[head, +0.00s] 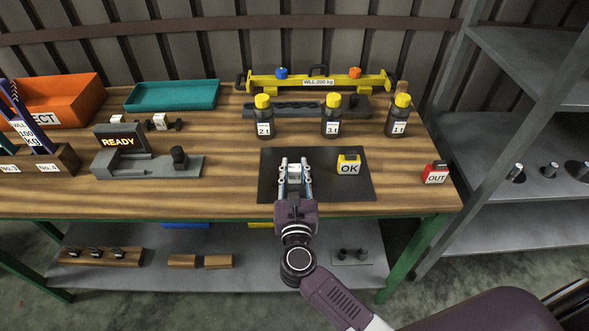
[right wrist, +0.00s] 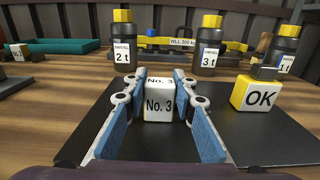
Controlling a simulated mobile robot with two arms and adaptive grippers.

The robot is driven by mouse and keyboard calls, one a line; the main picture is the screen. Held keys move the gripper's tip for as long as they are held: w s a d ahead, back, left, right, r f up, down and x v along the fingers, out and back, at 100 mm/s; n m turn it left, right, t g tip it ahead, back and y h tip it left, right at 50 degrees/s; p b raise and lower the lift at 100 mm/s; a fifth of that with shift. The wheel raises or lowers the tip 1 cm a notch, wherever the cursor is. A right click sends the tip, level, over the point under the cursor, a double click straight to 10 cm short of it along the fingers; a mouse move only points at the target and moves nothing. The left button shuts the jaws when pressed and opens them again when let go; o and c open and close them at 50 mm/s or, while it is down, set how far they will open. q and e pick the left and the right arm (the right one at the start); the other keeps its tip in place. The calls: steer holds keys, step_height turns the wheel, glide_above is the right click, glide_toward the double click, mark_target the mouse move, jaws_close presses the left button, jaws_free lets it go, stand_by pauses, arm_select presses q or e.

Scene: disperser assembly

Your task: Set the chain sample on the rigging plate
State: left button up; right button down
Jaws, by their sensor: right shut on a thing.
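My right gripper (head: 294,163) is over the left part of a dark flat plate (head: 335,191), which I take for the rigging plate. In the right wrist view its blue-padded fingers (right wrist: 155,85) are shut on a white block marked No. 3 (right wrist: 159,106), apparently the chain sample's tag. No chain links show clearly. Whether the block touches the plate or hangs just above it I cannot tell. A yellow block marked OK (head: 348,166) sits on the plate, right of the gripper. My left gripper is not in view.
Yellow-capped bottles (head: 263,117) stand behind the plate, before a yellow lifting beam (head: 318,83). A red OUT block (head: 435,173) is at the right edge. A grey READY device (head: 148,160) stands left. The plate's front right is clear.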

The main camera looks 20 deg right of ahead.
steer(key=shift+r, duration=0.15)
steer(key=c, duration=1.6)
jaws_free()
steer(key=shift+f, duration=0.2)
steer(key=shift+r, duration=0.25)
steer(key=b+v, duration=0.3)
steer(key=v, duration=0.9)
